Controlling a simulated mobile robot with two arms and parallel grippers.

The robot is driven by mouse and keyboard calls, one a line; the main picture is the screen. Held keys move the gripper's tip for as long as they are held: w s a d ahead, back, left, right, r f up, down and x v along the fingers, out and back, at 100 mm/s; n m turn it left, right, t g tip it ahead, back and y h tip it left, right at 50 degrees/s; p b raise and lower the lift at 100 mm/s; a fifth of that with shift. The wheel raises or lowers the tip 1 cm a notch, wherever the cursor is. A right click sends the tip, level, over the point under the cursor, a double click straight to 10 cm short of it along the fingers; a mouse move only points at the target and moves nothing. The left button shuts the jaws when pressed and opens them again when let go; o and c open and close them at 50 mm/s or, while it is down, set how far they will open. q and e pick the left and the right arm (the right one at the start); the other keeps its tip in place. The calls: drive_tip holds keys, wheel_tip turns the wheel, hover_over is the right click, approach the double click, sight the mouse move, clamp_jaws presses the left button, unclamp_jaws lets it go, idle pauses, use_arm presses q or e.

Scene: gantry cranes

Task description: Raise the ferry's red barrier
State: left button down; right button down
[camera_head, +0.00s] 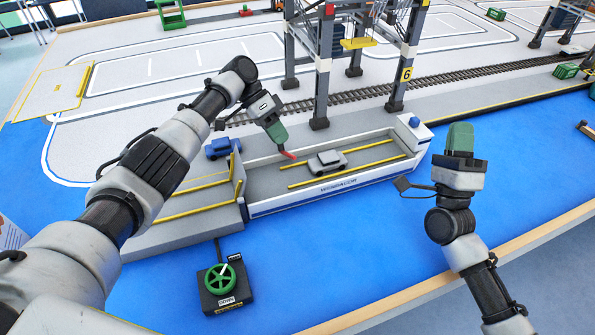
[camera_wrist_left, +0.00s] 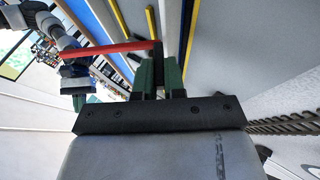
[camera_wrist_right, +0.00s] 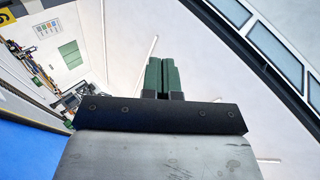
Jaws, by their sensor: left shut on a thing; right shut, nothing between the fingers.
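The ferry (camera_head: 345,186) is a long white and blue boat with a grey deck, lying beside the quay. The red barrier (camera_head: 288,154) shows as a short red piece at the tip of my left gripper (camera_head: 284,146); the rest is hidden or foreshortened. In the left wrist view the barrier (camera_wrist_left: 105,49) is a thin red bar running left from the fingertips. My left gripper (camera_wrist_left: 158,68) is shut on the barrier's end, above the ferry's deck. My right gripper (camera_head: 460,135) is shut and empty, right of the ferry. It also shows shut in the right wrist view (camera_wrist_right: 162,75).
A grey car (camera_head: 327,162) stands on the deck between yellow rails. A blue car (camera_head: 218,148) stands at the ferry's left end. A black box with a green handwheel (camera_head: 219,280) sits in front. Gantry crane legs (camera_head: 322,90) rise behind the ferry. Blue surface right of the box is clear.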

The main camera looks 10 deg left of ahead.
use_arm(q)
drive_tip(key=shift+r, duration=0.1)
use_arm(e)
drive_tip(key=s+a+f+m+g+y, duration=0.2)
drive_tip(key=s+a+f+m+g, duration=0.1)
drive_tip(key=a, duration=0.4)
drive_tip(key=s+a+f+m+g+y, duration=0.2)
drive_tip(key=s+a+f+m+g, duration=0.2)
drive_tip(key=a, duration=0.4)
drive_tip(key=s+a+f+m+g+y, duration=0.2)
drive_tip(key=s+a+f+m+g, duration=0.1)
drive_tip(key=s+a+f, duration=0.3)
drive_tip(key=shift+s+a+m+g, duration=0.25)
drive_tip(key=shift+a+m+g, duration=0.15)
drive_tip(key=shift+a+m, duration=0.5)
drive_tip(key=shift+a+y, duration=0.2)
drive_tip(key=shift+y, duration=0.1)
drive_tip(key=x, duration=0.9)
drive_tip(key=shift+w+a+f, duration=0.15)
drive_tip(key=shift+w, duration=0.05)
